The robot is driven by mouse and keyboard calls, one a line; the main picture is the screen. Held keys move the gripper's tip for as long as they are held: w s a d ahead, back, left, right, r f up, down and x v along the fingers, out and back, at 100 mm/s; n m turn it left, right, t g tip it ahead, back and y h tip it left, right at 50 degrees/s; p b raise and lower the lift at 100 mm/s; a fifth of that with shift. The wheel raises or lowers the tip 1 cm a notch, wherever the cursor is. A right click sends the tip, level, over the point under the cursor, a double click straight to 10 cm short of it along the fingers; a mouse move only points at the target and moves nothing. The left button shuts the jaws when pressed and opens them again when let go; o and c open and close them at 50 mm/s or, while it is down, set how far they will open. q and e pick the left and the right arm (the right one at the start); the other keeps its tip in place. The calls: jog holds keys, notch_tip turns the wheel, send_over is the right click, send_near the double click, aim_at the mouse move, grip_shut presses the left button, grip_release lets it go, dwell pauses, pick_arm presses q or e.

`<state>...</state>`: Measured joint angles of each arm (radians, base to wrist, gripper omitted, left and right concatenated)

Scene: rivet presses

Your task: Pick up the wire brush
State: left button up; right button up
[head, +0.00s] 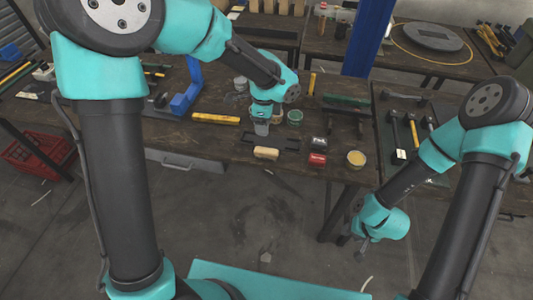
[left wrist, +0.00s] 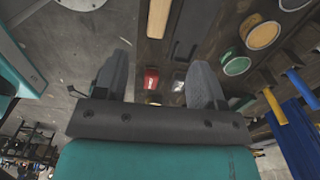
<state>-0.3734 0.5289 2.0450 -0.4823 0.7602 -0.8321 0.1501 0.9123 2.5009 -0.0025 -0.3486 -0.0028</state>
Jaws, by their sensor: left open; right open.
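A tan, block-shaped thing (head: 266,153) lies near the front edge of the bench; it also shows at the top of the left wrist view (left wrist: 158,18). It may be the wire brush, but I cannot make out bristles. My left gripper (head: 261,128) points down over the bench, just behind the tan block in the head view and apart from it. In the left wrist view its two fingers (left wrist: 160,75) are spread with nothing between them. My right gripper (head: 362,248) hangs open and empty in front of the bench, at the lower right.
A yellow bar (head: 216,118) lies left. Hammers (head: 412,128) lie right.

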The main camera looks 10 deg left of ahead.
aim_at(266, 150)
pick_arm(q)
notch_tip(266, 150, down, 10)
jog(key=shift+r, duration=0.2)
jog(key=shift+f, duration=0.2)
jog(key=shift+s+d+f, duration=0.1)
jog(key=shift+f, duration=1.25)
jog(key=shift+d+f, duration=0.1)
jog(key=shift+f, duration=1.2)
jog(key=c, duration=1)
jog(key=shift+c, duration=0.2)
jog(key=shift+r, duration=0.2)
